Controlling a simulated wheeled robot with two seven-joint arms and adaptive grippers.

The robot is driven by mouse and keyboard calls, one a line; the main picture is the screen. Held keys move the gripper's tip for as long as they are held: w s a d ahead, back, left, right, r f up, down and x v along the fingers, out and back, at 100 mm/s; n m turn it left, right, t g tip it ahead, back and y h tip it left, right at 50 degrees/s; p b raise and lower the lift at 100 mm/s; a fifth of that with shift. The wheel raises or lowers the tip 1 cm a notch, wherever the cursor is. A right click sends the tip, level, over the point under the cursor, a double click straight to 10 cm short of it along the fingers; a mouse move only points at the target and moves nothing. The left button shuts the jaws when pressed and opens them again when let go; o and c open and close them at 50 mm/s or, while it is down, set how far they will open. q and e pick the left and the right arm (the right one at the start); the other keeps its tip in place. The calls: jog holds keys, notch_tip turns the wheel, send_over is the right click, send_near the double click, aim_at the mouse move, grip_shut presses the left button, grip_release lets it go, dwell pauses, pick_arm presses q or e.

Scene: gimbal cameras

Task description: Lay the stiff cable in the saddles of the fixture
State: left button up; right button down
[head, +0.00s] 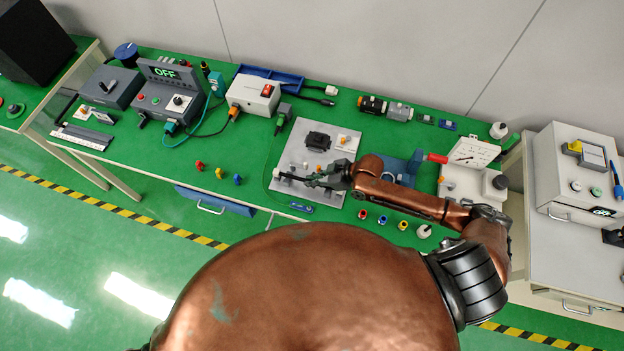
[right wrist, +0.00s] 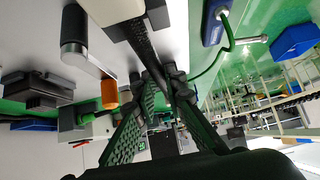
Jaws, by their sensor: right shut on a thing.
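The grey fixture plate (head: 292,155) lies near the front edge of the green bench in the head view, with a black block (head: 318,140) and small orange-topped parts on it. My right gripper (head: 312,181) is low over the front of the plate. In the right wrist view its fingers (right wrist: 175,88) close together where a dark ribbed strand meets them; this appears to be the stiff cable (right wrist: 147,47). The fingers and the small scale hide most of the cable in the head view. I cannot make out whether it touches a saddle. My left gripper is not in view.
A blue device (head: 302,208) with a thin green lead lies at the plate's front edge. Several coloured parts sit along the bench front. A white box with a red switch (head: 268,90) stands behind left, and a white fixture (head: 460,180) stands right. Bare green bench lies left of the plate.

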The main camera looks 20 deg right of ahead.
jog(key=shift+f+b, duration=0.4)
jog(key=shift+f, duration=0.55)
jog(key=c, duration=1.9)
grip_release()
jog(key=v, duration=1.2)
jog(key=shift+r, duration=0.1)
